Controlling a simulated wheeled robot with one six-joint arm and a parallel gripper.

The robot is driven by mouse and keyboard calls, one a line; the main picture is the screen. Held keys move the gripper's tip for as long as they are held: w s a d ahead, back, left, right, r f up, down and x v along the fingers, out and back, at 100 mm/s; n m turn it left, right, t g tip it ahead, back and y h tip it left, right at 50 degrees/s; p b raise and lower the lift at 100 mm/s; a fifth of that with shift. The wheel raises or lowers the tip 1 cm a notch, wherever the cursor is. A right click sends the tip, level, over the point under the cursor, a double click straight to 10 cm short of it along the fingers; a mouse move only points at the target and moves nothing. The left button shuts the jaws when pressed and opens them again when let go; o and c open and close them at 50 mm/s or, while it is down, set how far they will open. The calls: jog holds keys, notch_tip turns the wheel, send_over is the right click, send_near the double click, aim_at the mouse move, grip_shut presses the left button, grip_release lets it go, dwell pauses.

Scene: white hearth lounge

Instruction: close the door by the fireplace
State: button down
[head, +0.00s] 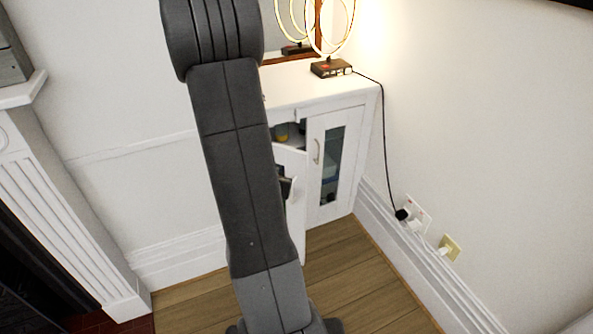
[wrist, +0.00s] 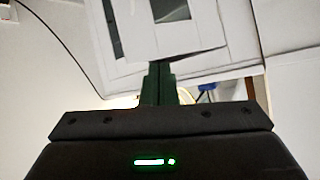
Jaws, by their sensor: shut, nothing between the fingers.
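A white cabinet (head: 330,92) stands in the corner to the right of the fireplace. Its left door (head: 297,218) stands open, swung out toward me, and is mostly hidden behind my arm in the head view. Its right door (head: 312,165), with a glass pane and a pale handle, is closed. In the wrist view, my gripper (wrist: 158,72) is shut and empty, its fingertips close to a white door panel (wrist: 205,38) with a dark pane. I cannot tell whether they touch it. My arm hides most of the gripper in the head view.
The white fireplace surround (head: 60,190) stands at the left. A ring lamp (head: 330,68) sits on the cabinet; its black cable (head: 385,150) runs down to a wall socket (head: 415,215) on the right. Bare wooden floor (head: 350,270) lies before the cabinet.

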jog(key=w+f+m+t+h+b, duration=0.25)
jog(key=f+h+b, duration=0.2)
jog(key=f, duration=0.35)
jog(key=t+h, duration=0.1)
jog(key=h, duration=0.2)
send_near(301, 162)
jog(key=b+x, duration=0.1)
jog(key=x, duration=0.6)
jog(key=shift+t, duration=0.25)
